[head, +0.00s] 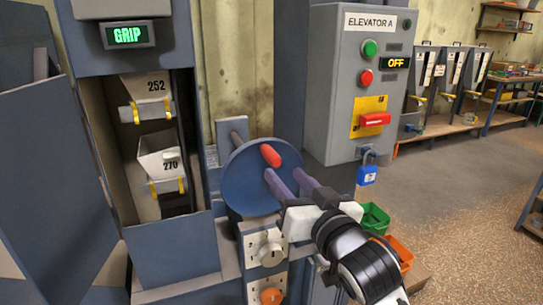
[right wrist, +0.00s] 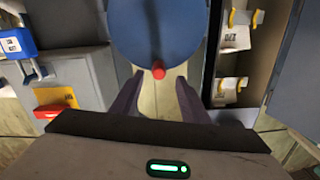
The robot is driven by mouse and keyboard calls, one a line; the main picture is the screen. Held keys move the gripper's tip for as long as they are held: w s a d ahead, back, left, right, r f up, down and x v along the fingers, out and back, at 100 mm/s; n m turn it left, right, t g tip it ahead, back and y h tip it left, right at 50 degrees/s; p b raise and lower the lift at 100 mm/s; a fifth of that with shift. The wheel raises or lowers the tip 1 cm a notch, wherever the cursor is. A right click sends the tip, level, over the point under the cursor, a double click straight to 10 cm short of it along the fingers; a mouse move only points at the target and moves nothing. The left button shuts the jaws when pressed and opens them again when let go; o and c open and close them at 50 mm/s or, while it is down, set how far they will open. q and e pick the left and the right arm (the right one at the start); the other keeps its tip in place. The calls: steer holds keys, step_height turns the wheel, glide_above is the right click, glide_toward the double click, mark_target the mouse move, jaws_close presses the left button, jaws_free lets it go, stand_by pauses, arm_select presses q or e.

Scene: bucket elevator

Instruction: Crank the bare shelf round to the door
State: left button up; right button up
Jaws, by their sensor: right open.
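The crank is a blue disc (head: 255,185) with a red handle (head: 270,155) near its top. My right gripper (head: 286,176) is open and empty, its fingers pointing at the disc just below and right of the handle. In the right wrist view the handle (right wrist: 158,70) shows between and just beyond the open fingertips (right wrist: 158,82). The open doorway on the left shows a pale bucket marked 252 (head: 147,88) above one marked 270 (head: 160,160), both with yellow clips. No bare shelf is visible in the doorway. My left gripper is not in view.
A display reading GRIP (head: 128,34) is above the doorway. The dark door panel (head: 50,170) stands open at left. The ELEVATOR A box (head: 340,90) reads OFF and carries a red switch (head: 375,119) and blue padlock (head: 367,174). Green (head: 375,217) and orange bins lie below.

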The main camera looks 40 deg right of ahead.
mark_target(271, 155)
steer(key=shift+w+d+r, duration=0.2)
steer(key=shift+w+r, duration=0.05)
steer(key=shift+r, duration=0.1)
steer(key=x, duration=0.9)
steer(key=shift+w+d, duration=0.1)
steer(key=shift+w, duration=0.15)
jaws_close()
